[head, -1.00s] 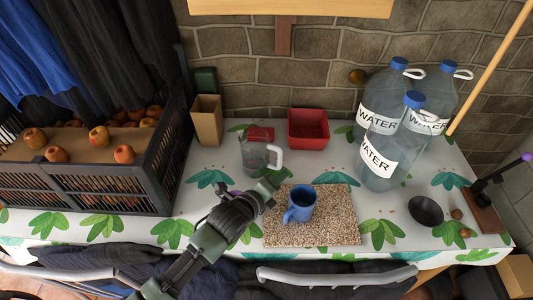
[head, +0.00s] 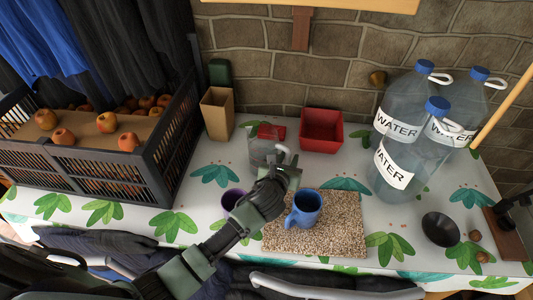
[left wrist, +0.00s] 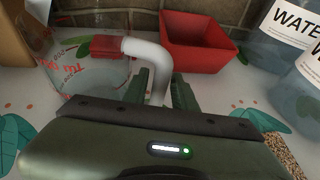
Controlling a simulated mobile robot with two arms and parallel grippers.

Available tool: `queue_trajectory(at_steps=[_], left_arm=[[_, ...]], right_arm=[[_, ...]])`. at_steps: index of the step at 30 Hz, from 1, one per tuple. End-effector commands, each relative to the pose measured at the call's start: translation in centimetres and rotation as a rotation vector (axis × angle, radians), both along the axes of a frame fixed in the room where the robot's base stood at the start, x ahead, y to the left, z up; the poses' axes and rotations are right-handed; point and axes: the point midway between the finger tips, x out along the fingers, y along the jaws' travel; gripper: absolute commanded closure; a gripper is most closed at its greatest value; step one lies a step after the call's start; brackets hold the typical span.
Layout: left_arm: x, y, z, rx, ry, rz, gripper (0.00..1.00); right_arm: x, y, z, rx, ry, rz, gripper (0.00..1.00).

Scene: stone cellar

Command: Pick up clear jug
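The clear jug (head: 262,152) stands on the patterned table left of the red box, its light grey handle facing right. In the left wrist view the jug (left wrist: 88,75) shows red print, and its handle (left wrist: 153,58) curves down between my fingers. My left gripper (head: 286,172) is at the handle. In the left wrist view the left gripper (left wrist: 164,90) has its fingers apart, one on each side of the handle, with a gap visible. The lower end of the handle is hidden behind the gripper body. My right gripper is not in view.
A blue mug (head: 303,210) stands on a speckled board (head: 340,235), and a purple cup (head: 232,197) is beside my forearm. A red box (head: 322,130) and a cardboard box (head: 217,113) stand behind. Large water bottles (head: 390,165) are at right; an apple crate (head: 80,170) is left.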

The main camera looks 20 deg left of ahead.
Motion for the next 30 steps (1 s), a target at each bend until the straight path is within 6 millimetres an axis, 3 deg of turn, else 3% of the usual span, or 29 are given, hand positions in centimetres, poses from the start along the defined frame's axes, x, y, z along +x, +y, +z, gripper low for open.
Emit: queue_trajectory(at_steps=[6,14,17,30], left_arm=[[2.3,0.0,-1.0,-0.003,0.000,0.000,0.73],[2.4,0.0,-1.1,-0.003,0.000,-0.001,0.73],[2.4,0.0,-1.1,-0.003,0.000,-0.001,1.00],[2.4,0.0,-1.1,-0.003,0.000,-0.001,1.00]], right_arm=[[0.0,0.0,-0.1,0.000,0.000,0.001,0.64],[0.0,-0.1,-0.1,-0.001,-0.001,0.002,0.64],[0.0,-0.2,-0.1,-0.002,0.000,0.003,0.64],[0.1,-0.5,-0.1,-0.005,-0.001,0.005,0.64]])
